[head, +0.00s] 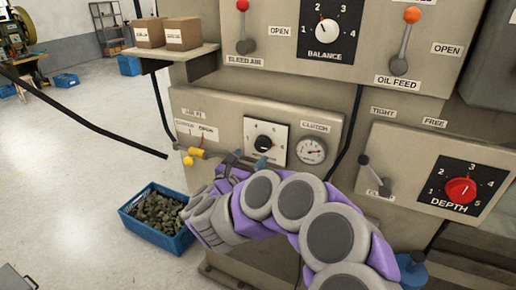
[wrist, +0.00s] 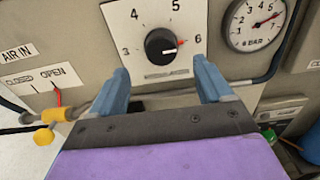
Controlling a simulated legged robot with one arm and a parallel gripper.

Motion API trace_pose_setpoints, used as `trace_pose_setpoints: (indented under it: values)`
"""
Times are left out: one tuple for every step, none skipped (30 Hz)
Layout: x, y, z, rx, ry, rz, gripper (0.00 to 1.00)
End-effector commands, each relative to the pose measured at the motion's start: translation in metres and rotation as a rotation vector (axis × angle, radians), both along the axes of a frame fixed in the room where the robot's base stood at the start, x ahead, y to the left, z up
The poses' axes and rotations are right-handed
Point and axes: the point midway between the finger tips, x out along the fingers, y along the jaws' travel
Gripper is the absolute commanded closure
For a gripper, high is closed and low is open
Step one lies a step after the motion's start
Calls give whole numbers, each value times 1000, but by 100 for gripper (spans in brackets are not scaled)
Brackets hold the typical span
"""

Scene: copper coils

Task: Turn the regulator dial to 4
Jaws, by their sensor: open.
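The regulator dial is a black round knob (wrist: 160,45) on a white plate (wrist: 113,17) numbered 3 to 6. Its pointer, with a red mark, is toward the 6 on the right. In the head view the knob (head: 263,143) is partly visible just above my gripper (head: 248,159). In the wrist view my gripper (wrist: 161,72) is open, its two blue fingers below and to either side of the knob. Nothing is between the fingers, and I see no contact with the knob.
A pressure gauge (wrist: 256,22) is right of the dial. A yellow-handled air valve (wrist: 46,136) is at the left. A red DEPTH dial (head: 461,190) and a dark lever (head: 374,174) are farther right. A blue crate (head: 155,235) of coils stands on the floor.

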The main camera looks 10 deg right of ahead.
Motion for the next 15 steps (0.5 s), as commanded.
trace_pose_setpoints:
  values:
    - [8,-7,0,-4,0,-3,21]
    - [13,-10,0,-3,0,-2,21]
    - [19,-16,0,-2,-1,-5,21]
    - [23,-19,1,-3,-2,-7,21]
    - [27,-22,1,-2,-2,-5,21]
    - [32,-25,1,-2,-1,-2,21]
    - [36,-27,1,-2,-1,-2,21]
    - [39,-30,1,-2,-1,-3,21]
    - [42,-32,0,-1,0,-3,21]
    - [45,-34,0,-1,0,-2,21]
    - [47,-35,0,-1,1,-1,21]
    - [50,-37,0,0,0,0,21]
    - [51,-38,0,0,0,1,21]
    - [52,-38,1,-1,-1,1,21]
    - [54,-39,1,0,-1,1,21]
